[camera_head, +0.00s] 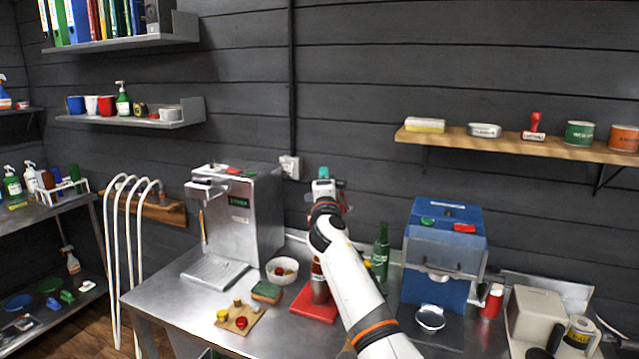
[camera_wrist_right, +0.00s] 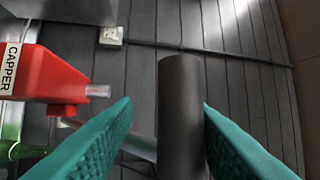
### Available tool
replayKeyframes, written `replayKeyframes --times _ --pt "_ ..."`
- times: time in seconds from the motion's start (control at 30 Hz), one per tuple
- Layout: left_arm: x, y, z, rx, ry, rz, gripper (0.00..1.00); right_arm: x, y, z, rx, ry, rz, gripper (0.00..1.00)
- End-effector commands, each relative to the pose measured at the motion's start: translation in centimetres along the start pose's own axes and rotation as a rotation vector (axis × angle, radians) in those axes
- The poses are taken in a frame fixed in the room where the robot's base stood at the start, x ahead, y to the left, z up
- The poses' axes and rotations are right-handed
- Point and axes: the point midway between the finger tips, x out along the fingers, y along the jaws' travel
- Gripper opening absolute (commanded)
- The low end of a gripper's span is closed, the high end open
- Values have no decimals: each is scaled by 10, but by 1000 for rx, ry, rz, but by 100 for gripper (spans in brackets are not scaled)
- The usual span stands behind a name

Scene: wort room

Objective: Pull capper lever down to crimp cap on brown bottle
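The capper stands on the steel table, with its red base (camera_head: 307,306) visible in the head view. A brown bottle (camera_head: 319,288) stands upright on that base, partly hidden behind my right arm. In the right wrist view the red capper head (camera_wrist_right: 45,75) is at the left. The capper lever's dark cylindrical grip (camera_wrist_right: 181,100) stands between the two teal fingers of my right gripper (camera_wrist_right: 167,102). My right gripper (camera_head: 323,173) shows small above the capper in the head view. The cap is hidden. My left gripper is out of view.
A steel machine (camera_head: 255,215) stands left of the capper. A green bottle (camera_head: 381,255) and a blue machine (camera_head: 443,235) stand to the right. A bowl (camera_head: 282,275), a sponge (camera_head: 266,292) and a small wooden board (camera_head: 240,322) lie at the left front.

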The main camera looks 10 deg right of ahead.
Motion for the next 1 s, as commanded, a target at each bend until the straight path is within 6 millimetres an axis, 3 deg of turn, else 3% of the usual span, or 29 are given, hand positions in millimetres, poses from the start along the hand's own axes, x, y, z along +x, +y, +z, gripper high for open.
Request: replayKeyframes --times 0.03,0.47,0.63,1.0 --pt "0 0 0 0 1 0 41 2 4 -9 -4 17 8 41" --pt "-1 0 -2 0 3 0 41 -5 2 -8 -4 18 3 41" --pt "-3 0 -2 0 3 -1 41 -24 2 -7 -3 15 4 41" --pt "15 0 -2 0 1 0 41 -88 4 0 -6 8 1 41"
